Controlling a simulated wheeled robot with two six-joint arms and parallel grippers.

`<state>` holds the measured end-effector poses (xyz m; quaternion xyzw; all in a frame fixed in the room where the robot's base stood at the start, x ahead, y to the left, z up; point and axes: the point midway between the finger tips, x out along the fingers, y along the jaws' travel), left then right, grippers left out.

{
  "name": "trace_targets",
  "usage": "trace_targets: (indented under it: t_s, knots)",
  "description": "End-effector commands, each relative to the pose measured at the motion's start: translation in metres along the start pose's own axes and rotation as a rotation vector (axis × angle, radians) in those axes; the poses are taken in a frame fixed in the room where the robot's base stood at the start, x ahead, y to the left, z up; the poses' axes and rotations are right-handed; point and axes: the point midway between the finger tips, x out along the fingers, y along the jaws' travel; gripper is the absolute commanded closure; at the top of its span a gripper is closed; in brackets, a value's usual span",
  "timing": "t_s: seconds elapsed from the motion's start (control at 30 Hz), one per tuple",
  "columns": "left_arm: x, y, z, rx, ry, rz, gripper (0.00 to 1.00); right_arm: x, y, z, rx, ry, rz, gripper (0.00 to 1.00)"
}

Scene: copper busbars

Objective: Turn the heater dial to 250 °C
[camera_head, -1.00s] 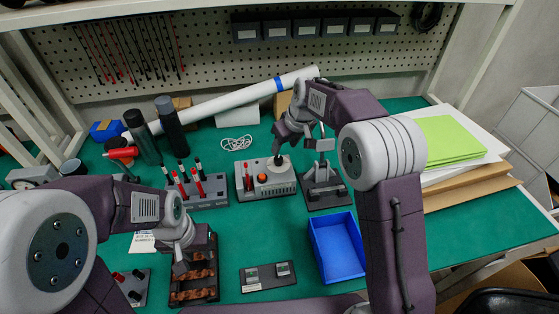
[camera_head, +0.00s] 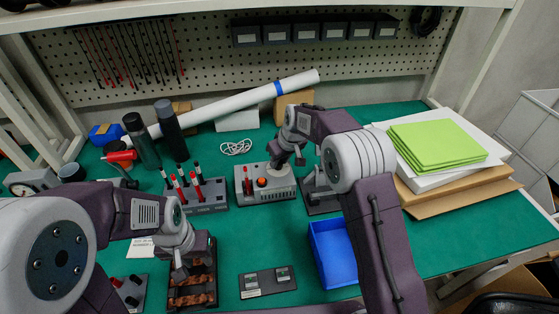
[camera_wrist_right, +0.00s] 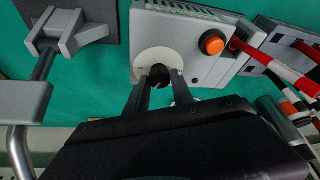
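The heater (camera_head: 250,190) is a light grey box on the green bench, with an orange button and a round pale dial plate. My right gripper (camera_head: 279,161) is at this dial and hides most of it in the head view. In the right wrist view, the white dial plate (camera_wrist_right: 157,62) shows behind the fingertips of the right gripper (camera_wrist_right: 160,80). A dark knob lies between the fingers; whether both press on it is unclear. The dial's markings are not readable. My left gripper (camera_head: 180,272) hangs over the busbar tray; its fingers are too small to judge.
A rack with red and black probes (camera_head: 203,196) stands left of the heater. A dark stand (camera_head: 320,192) is close on its right. A blue bin (camera_head: 334,252) and a small dark plate (camera_head: 267,281) lie in front. The busbar tray (camera_head: 205,262) holds copper pieces.

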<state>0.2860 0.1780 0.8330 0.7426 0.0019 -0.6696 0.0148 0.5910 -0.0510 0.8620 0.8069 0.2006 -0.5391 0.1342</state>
Motion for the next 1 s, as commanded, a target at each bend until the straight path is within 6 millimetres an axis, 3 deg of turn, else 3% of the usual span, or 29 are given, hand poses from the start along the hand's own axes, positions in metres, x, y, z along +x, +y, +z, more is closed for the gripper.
trace_targets:
  t_s: [0.2, 0.5, 0.53, 0.6, 0.9, 1.0]
  knots:
    - [-0.015, 0.0, -0.002, 0.0, 0.0, 0.0, 0.67, -0.003, -0.001, -0.001, 0.091, -0.003, 0.038, 1.0]
    - [-0.014, 0.0, -0.002, 0.0, 0.0, 0.0, 0.67, 0.0, -0.001, 0.0, 0.112, 0.001, 0.046, 1.0]
    - [-0.014, 0.0, -0.002, 0.0, 0.0, 0.0, 0.67, 0.0, -0.001, 0.0, 0.112, 0.001, 0.046, 0.69]
    - [-0.014, 0.0, -0.002, 0.0, 0.0, 0.0, 0.67, 0.0, -0.001, 0.0, 0.111, 0.001, 0.046, 0.5]
    - [-0.014, 0.0, -0.002, 0.0, 0.0, 0.0, 0.67, -0.001, -0.001, 0.0, 0.111, 0.0, 0.046, 0.5]
    - [-0.016, 0.0, -0.002, 0.0, 0.0, 0.0, 0.67, -0.012, -0.001, -0.001, 0.111, 0.002, 0.046, 0.5]
